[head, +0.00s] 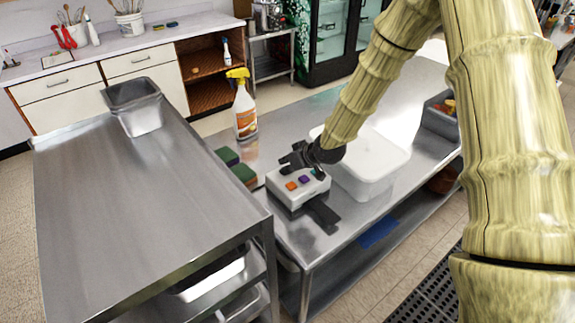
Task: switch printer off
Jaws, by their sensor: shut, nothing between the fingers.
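A small light-grey box with an orange and a purple button on top, which may be the printer (290,196), sits on the steel table. My gripper (287,162) is dark and shut, with nothing in it. I cannot tell whether the fingertips touch the box. The gripper and the wrist hide part of the box's top. A dark flat piece lies at the box's right front side.
A white tub (374,178) stands close right of the box. A spray bottle (244,108) with a yellow head and sponges (243,174) are behind and left. A higher steel table (150,190) with a metal pan (135,108) borders on the left.

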